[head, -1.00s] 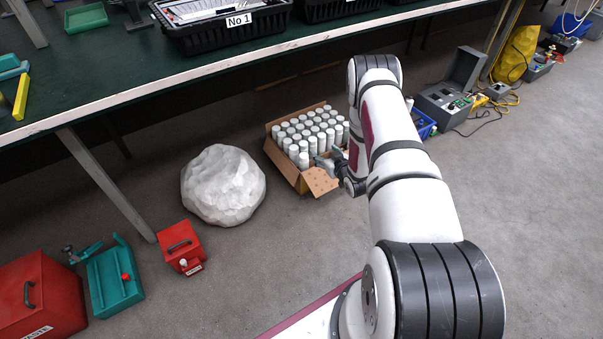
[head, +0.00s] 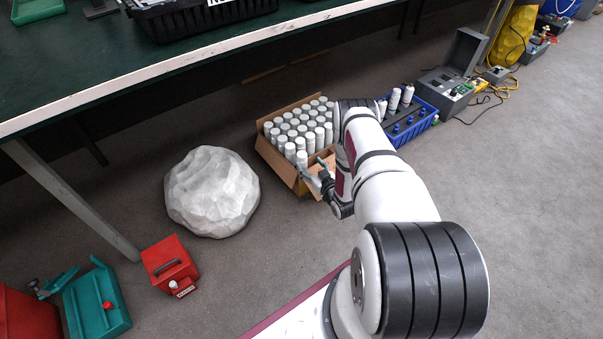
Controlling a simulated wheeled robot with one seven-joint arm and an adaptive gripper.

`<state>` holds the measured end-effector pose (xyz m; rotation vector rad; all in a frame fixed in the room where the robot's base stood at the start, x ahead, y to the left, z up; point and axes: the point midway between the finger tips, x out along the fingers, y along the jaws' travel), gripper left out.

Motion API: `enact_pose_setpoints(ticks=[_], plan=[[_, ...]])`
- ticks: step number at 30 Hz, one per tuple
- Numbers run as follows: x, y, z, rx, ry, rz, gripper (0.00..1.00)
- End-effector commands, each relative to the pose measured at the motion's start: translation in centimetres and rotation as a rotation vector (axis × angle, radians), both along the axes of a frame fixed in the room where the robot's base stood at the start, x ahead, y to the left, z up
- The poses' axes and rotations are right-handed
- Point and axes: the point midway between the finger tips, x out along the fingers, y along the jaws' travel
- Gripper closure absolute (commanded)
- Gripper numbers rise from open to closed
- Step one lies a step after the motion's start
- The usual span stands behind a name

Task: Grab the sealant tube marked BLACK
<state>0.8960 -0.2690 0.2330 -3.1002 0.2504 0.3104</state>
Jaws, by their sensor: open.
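Several white tubes (head: 285,130) stand upright in rows in an open cardboard box (head: 272,158) on the floor. No BLACK marking can be read on any of them from here. A few more white tubes (head: 407,95) stand in a blue crate (head: 425,122) right of the box, partly hidden behind my arm; their marking cannot be read either. My gripper (head: 313,169) is open at the front right corner of the cardboard box, close to the nearest tube (head: 302,160). I cannot tell whether it touches the tube or the box flap.
A large pale rock (head: 212,190) lies left of the box. A red case (head: 169,264) and a teal toolbox (head: 97,300) stand at the lower left. The green workbench (head: 95,55) overhangs behind. A grey case (head: 455,72) stands beyond the crate. Floor at right is clear.

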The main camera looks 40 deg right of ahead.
Motion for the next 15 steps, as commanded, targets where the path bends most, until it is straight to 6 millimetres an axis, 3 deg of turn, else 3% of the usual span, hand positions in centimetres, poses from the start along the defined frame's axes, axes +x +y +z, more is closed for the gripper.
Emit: enact_pose_setpoints(ticks=[15], plan=[[4.9,-0.5,-0.8,-0.001,-0.003,0.0,0.39]])
